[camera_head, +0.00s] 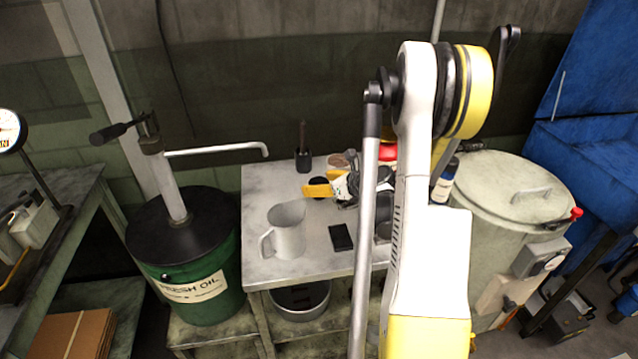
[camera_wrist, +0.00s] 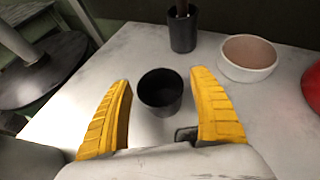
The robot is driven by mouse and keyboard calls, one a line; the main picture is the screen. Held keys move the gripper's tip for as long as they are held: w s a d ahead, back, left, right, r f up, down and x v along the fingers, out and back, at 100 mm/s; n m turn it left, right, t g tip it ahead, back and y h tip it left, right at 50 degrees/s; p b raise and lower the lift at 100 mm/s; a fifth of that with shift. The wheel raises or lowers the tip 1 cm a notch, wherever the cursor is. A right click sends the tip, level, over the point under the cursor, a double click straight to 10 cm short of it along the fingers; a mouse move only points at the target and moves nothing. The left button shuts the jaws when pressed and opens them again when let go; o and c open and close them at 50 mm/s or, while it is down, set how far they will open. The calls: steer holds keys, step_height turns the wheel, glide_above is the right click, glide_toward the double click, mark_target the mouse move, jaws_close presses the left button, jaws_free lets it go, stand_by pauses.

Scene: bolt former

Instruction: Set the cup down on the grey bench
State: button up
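A small dark cup (camera_wrist: 160,93) stands upright on the grey bench (camera_wrist: 120,52) in the wrist view. It lies between my two yellow fingers, with a visible gap on each side. My gripper (camera_wrist: 162,84) is open. In the head view, my gripper (camera_head: 324,178) is over the back middle of the bench (camera_head: 262,201). A dark shape between its fingers there looks like the cup (camera_head: 318,183), partly hidden by the fingers.
A grey jug (camera_head: 288,232) and a flat black object (camera_head: 340,237) lie toward the bench front. A dark pot with a handle (camera_head: 303,160), a pale bowl (camera_wrist: 248,58) and a red object (camera_wrist: 312,90) stand behind. A green oil drum (camera_head: 200,285) is left.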

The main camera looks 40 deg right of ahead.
steer(key=shift+r, duration=0.15)
steer(key=p+v, duration=0.4)
steer(key=v, duration=0.8)
steer(key=shift+p, duration=0.3)
